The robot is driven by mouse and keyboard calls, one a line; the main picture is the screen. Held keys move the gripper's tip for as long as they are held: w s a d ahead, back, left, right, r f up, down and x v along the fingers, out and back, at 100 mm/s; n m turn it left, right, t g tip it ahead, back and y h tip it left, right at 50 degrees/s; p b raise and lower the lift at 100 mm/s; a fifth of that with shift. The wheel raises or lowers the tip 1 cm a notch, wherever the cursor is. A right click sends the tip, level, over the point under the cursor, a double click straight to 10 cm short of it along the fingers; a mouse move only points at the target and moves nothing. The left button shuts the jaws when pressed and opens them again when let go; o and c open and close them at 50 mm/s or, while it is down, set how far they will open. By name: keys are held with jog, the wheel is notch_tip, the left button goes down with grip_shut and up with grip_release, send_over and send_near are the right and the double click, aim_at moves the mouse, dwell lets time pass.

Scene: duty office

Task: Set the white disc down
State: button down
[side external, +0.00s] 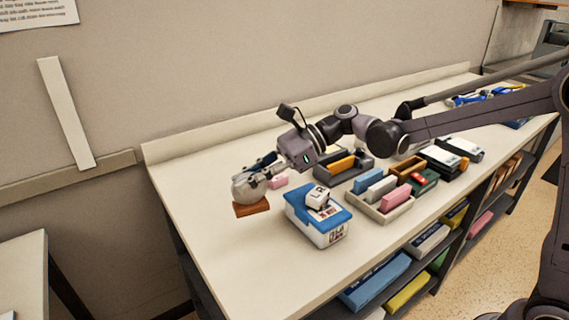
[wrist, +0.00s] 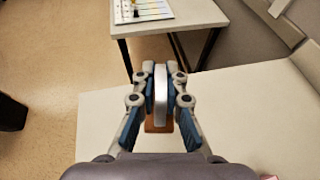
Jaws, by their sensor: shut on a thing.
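The white disc (side external: 243,189) is between the fingers of my gripper (side external: 262,172) near the left end of the table in the side external view. It stands upright, and in the wrist view the disc (wrist: 160,92) shows edge-on between the fingertips of my gripper (wrist: 161,82). My gripper is shut on it. A brown wooden block (side external: 253,209) is directly below the disc, and part of the block (wrist: 155,127) shows behind the disc in the wrist view. I cannot tell whether the disc touches the block.
A blue-lidded white box (side external: 325,235) with a small white box (side external: 317,197) on top stands right of the block. A pink piece (side external: 277,181) lies behind the gripper. Trays of coloured blocks (side external: 372,210) stand farther right. The table's front left is clear.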

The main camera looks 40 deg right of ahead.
jog(key=w+d+m+t, duration=0.2)
jog(key=w+d, duration=0.7)
jog(key=w, duration=0.4)
jog(key=shift+h, duration=0.3)
jog(key=shift+w+a+f, duration=0.3)
jog(key=shift+a+f, duration=1.45)
jog(key=shift+a, duration=0.2)
jog(key=shift+w+a+f, duration=0.35)
jog(key=shift+a+f, duration=1.4)
jog(key=shift+a, duration=0.2)
jog(key=shift+w+a+f, duration=0.3)
jog(key=shift+a+f, duration=1.45)
jog(key=shift+a, duration=0.2)
jog(key=shift+f, duration=0.2)
jog(key=c, duration=1.4)
grip_release()
jog(key=shift+r, duration=0.1)
jog(key=shift+d+r, duration=0.15)
jog(key=v, duration=1.1)
jog(key=shift+s+d+r, duration=0.15)
jog(key=shift+s+d, duration=0.1)
jog(key=shift+s, duration=0.05)
